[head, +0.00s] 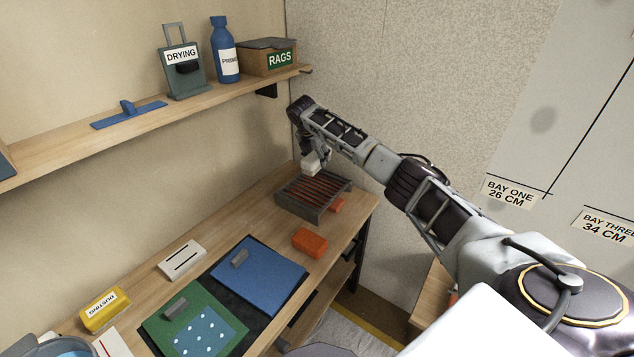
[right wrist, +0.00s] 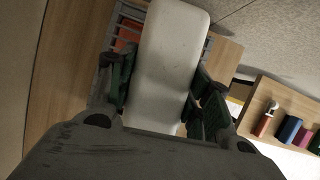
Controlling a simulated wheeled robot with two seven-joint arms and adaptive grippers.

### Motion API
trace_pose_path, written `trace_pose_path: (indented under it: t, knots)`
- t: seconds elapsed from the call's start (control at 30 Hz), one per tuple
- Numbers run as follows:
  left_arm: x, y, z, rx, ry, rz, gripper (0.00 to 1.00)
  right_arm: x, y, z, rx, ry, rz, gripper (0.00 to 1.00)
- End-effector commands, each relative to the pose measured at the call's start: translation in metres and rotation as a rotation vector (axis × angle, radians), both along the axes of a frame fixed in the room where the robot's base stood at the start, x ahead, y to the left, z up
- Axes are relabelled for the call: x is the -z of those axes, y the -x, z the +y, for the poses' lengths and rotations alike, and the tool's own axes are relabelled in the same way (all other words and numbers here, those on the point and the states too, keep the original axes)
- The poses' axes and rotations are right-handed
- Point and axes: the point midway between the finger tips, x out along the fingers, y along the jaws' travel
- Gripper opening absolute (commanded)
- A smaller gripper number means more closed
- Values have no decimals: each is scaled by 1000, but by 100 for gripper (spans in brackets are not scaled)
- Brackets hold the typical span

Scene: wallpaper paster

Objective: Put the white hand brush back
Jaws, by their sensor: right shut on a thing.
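The white hand brush (right wrist: 168,65) fills the middle of the right wrist view, pinched between both fingers of my right gripper (right wrist: 163,92). In the head view a small white part of it (head: 311,163) shows below my right gripper (head: 315,152). The brush is over or just behind the dark slatted rack (head: 297,207) at the far end of the bench; I cannot tell whether it touches the rack. The bristles are not clearly visible. My left gripper is not in view.
An orange block (head: 310,242) lies on the bench in front of the rack. Blue (head: 262,280) and green (head: 190,318) boards, a white slotted block (head: 182,261) and a yellow sponge (head: 106,311) lie nearer. The shelf (head: 150,121) carries a drying stand (head: 183,72), bottle (head: 224,50) and rags box (head: 267,58).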

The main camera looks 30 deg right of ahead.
Motion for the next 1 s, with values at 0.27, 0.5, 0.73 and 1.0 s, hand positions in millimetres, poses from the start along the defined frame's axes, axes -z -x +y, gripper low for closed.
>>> trace_pose_path:
  t: [0.27,0.5,0.73,1.0]
  knots:
    - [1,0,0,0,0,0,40,34,1,0,1,0,2,25]
    - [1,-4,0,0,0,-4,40,43,0,0,0,0,1,25]
    - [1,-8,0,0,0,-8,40,43,0,0,0,0,1,25]
    - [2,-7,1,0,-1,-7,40,65,1,0,0,1,3,25]
